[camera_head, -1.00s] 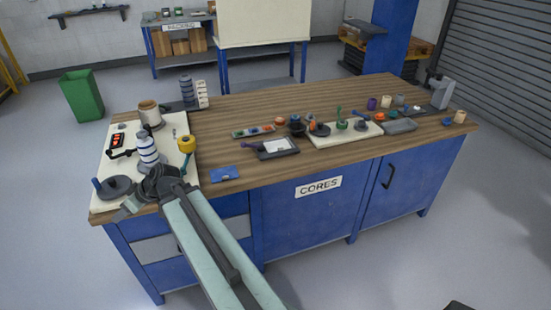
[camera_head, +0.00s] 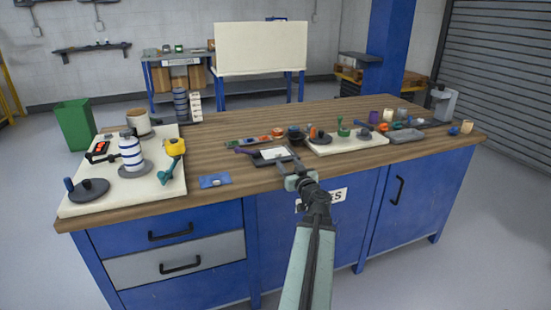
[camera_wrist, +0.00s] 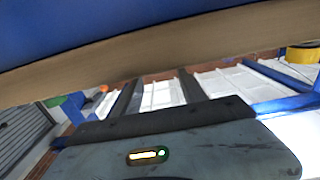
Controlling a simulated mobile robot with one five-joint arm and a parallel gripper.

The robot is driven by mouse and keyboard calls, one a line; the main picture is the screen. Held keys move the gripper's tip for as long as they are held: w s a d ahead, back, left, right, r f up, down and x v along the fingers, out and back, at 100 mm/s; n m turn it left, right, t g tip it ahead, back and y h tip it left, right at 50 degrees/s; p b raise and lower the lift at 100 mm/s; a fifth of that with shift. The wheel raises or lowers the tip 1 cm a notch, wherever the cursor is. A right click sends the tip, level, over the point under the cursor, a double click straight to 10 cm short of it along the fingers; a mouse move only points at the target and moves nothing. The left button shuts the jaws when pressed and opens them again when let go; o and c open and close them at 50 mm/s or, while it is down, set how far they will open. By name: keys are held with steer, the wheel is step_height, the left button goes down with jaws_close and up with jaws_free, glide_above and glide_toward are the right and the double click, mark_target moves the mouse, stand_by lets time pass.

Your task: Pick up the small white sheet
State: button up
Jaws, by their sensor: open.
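The small white sheet (camera_head: 274,153) lies on a dark grey tray (camera_head: 258,162) near the front edge of the bench, in the head view. My gripper (camera_head: 288,162) is just in front of and to the right of the sheet, partly overlapping the tray's right side in the picture. The height of the gripper over the bench is hard to tell. In the wrist view the two dark fingers (camera_wrist: 157,92) stand apart with nothing held between them. I cannot make out the sheet in the wrist view.
A cream board with parts (camera_head: 346,146) lies to the right of the tray. A strip of coloured pieces (camera_head: 262,138) is behind it. A blue card (camera_head: 214,181) lies to the left. A white mat (camera_head: 110,199) with spools fills the left end. Bare wood (camera_head: 225,162) shows between.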

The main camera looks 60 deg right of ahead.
mark_target(279, 154)
steer(key=x, duration=0.7)
steer(key=shift+w, duration=0.25)
steer(key=shift+a, duration=0.1)
jaws_close()
